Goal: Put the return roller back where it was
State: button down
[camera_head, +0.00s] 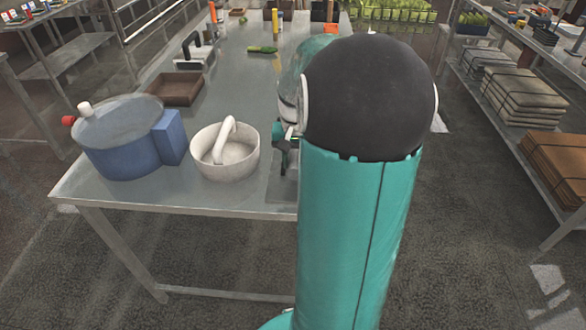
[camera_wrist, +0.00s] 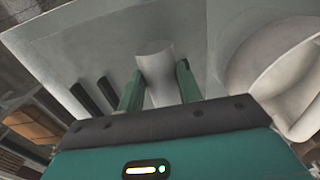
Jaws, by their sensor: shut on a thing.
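The return roller looks to be the pale, smooth cylinder (camera_wrist: 156,84) between the two green fingers of my gripper (camera_wrist: 160,68) in the wrist view. My gripper is shut on it. Its far end meets or overlaps a light grey surface (camera_wrist: 95,45) that has two dark slots (camera_wrist: 94,95) to the left of the fingers. I cannot tell whether the roller touches that surface. In the head view my arm hides the roller, and only a dark teal part of my gripper (camera_head: 279,146) shows beside the white bowl.
The white bowl with an arched handle (camera_head: 226,165) stands close left of my gripper. It also shows in the wrist view (camera_wrist: 262,62). A blue lidded pot (camera_head: 125,150) and brown tray (camera_head: 175,89) stand farther left on the metal table (camera_head: 228,75). Shelves (camera_head: 530,95) line the right.

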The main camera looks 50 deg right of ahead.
jog(key=shift+w+a+f, duration=0.1)
jog(key=shift+w+f, duration=0.1)
jog(key=shift+f, duration=0.75)
jog(key=shift+w+f, duration=0.2)
jog(key=shift+f, duration=0.75)
jog(key=c, duration=0.9)
grip_release()
jog(key=shift+c, duration=0.2)
